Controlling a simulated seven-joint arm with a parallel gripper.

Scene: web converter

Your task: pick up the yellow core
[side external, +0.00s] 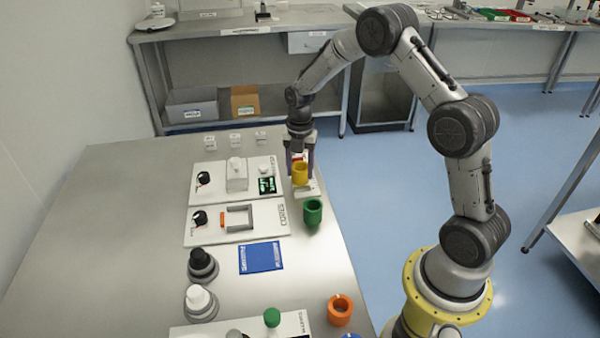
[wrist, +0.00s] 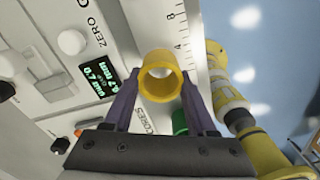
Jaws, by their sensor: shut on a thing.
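The yellow core (side external: 300,173) is a short hollow ring at the far right part of the steel table. My gripper (side external: 300,163) points down with its two fingers on either side of it. In the wrist view the yellow core (wrist: 160,77) sits between the fingertips of my gripper (wrist: 158,88), which is shut on it. Its open bore faces the camera. A white ruler strip marked with numbers lies below or beside it. I cannot tell whether the core touches the strip.
A green core (side external: 312,211) stands just in front of the yellow one, and an orange core (side external: 339,309) is nearer. White device panels (side external: 208,178) lie to the left. A blue card (side external: 261,257) lies mid-table. The table's left side is clear.

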